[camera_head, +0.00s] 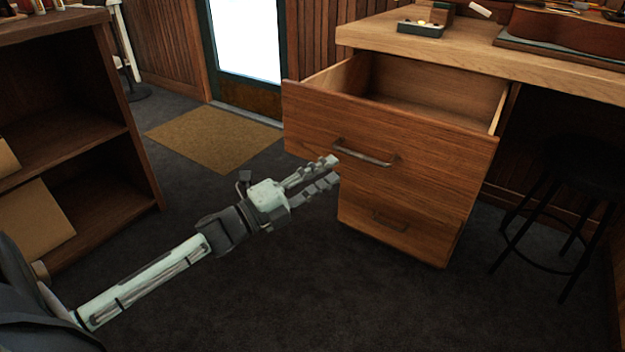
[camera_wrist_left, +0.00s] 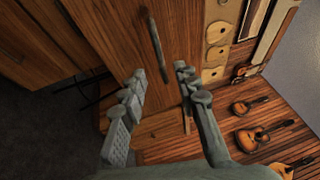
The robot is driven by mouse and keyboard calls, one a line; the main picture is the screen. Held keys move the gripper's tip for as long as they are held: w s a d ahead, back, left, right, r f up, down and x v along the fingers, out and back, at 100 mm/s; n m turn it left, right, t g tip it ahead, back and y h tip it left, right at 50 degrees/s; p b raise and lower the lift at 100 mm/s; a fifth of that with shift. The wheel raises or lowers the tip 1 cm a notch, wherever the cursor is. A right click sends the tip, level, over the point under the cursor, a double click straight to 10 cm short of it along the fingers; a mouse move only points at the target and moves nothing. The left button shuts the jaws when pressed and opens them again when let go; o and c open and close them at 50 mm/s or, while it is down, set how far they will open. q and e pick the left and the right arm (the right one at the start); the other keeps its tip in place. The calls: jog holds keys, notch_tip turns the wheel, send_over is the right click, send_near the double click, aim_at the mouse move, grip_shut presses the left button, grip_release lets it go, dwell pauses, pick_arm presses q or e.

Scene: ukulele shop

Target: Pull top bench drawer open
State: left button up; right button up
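The top bench drawer (camera_head: 380,125) is pulled well out of the wooden bench, and its inside is visible and looks empty. Its dark bar handle (camera_head: 365,155) is on the drawer front; the handle also shows in the left wrist view (camera_wrist_left: 155,45). My left gripper (camera_head: 333,171) is by the left end of this handle. In the left wrist view its two fingers (camera_wrist_left: 159,76) are apart, with the handle ahead of the gap between them; they do not look closed on it. My right gripper is not in view.
A lower drawer (camera_head: 400,222) below is shut. The benchtop (camera_head: 460,45) holds a small tuner-like box (camera_head: 420,29) and other items. A black stool (camera_head: 575,170) stands at right, a wooden shelf (camera_head: 130,135) at left. Dark floor is clear between, with a mat (camera_head: 212,138) near the door.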

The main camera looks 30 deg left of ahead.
pick_arm(q)
jog(key=shift+v, duration=1.7)
jog(key=s+a+f+n+g+y+p, duration=0.1)
jog(key=s+a+f+n+g+y, duration=0.15)
jog(key=f+n+y, duration=0.4)
jog(key=s+a+f+n+g+y+p, duration=0.1)
jog(key=f+n+g+y, duration=0.2)
jog(key=f+n, duration=0.55)
jog(key=s+d+f+n+g+p, duration=0.1)
jog(key=s+d+f+n+g, duration=0.2)
jog(key=s+f+g, duration=0.2)
jog(key=s+d+f+n+g, duration=0.3)
jog(key=s+f, duration=0.4)
jog(key=s, duration=0.5)
jog(key=shift+d+f+n+g+p, duration=0.4)
jog(key=shift+n+g, duration=0.2)
jog(key=shift+g, duration=0.25)
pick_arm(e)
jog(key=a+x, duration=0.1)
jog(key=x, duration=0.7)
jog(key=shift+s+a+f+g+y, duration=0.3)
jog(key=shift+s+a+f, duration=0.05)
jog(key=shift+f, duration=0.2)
